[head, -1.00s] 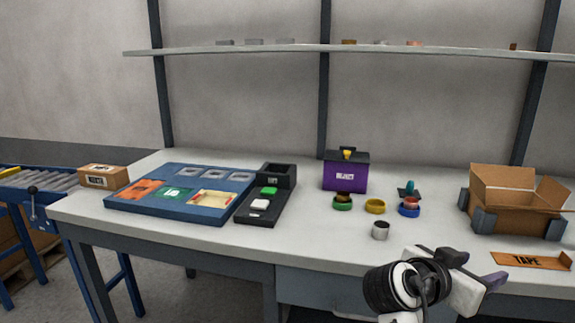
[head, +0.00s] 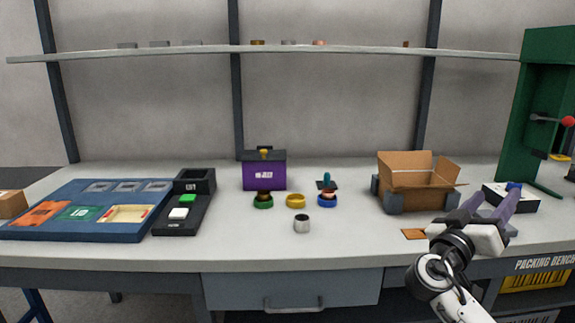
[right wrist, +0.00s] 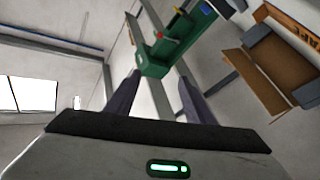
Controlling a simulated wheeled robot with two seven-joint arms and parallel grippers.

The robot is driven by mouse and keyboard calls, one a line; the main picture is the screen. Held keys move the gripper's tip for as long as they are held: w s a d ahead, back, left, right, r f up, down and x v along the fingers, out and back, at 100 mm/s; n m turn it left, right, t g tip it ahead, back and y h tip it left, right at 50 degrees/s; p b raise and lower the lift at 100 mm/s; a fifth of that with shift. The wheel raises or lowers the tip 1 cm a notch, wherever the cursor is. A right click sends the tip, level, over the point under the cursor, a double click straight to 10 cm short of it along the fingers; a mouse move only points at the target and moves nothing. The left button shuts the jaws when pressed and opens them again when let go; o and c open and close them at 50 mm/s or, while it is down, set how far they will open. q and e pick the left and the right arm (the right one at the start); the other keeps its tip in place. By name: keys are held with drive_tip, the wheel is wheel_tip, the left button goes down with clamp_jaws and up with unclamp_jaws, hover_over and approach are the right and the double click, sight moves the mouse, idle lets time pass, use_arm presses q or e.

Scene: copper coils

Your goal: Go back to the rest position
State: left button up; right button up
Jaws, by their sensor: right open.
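My right gripper (head: 492,203) is open and empty at the right of the head view, raised at the front of the bench, to the right of the open cardboard box (head: 425,194). In the right wrist view its two purple-grey fingers (right wrist: 153,98) stand apart with nothing between them. The green machine (right wrist: 170,52) and the box (right wrist: 275,70) show beyond the fingers. My left gripper is in neither view.
The bench (head: 345,238) carries a blue tray (head: 75,232), a dark device with buttons (head: 175,228), a purple box (head: 264,176), several coloured rings and a metal cup (head: 301,224). A green machine (head: 540,75) stands at right. A shelf (head: 370,49) runs behind.

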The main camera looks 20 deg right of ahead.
drive_tip(key=w+a+f+n+t+y, duration=0.15)
drive_tip(key=a+f+n+y, duration=0.35)
drive_tip(key=f, duration=0.7)
drive_tip(key=s+a+f+n+t+y, duration=0.1)
drive_tip(key=a+f+n+t+y, duration=0.35)
drive_tip(key=f, duration=0.75)
drive_tip(key=s+a+f+n+g+y, duration=0.1)
drive_tip(key=s+a+f+n+y, duration=0.15)
drive_tip(key=f, duration=0.25)
drive_tip(key=s+a+f+n+g+y, duration=0.1)
drive_tip(key=s+a+f+n+y, duration=0.15)
drive_tip(key=f, duration=0.35)
drive_tip(key=s+a+f+n+g+y, duration=0.25)
drive_tip(key=s+a+f+y, duration=0.6)
drive_tip(key=s+a, duration=0.65)
use_arm(q)
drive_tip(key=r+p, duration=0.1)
drive_tip(key=p, duration=0.1)
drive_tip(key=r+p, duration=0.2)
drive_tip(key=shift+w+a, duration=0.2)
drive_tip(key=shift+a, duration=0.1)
use_arm(e)
drive_tip(key=a+r+m, duration=0.2)
drive_tip(key=a+m, duration=0.4)
drive_tip(key=a, duration=0.3)
drive_tip(key=shift+a+r, duration=0.15)
drive_tip(key=shift+a, duration=0.1)
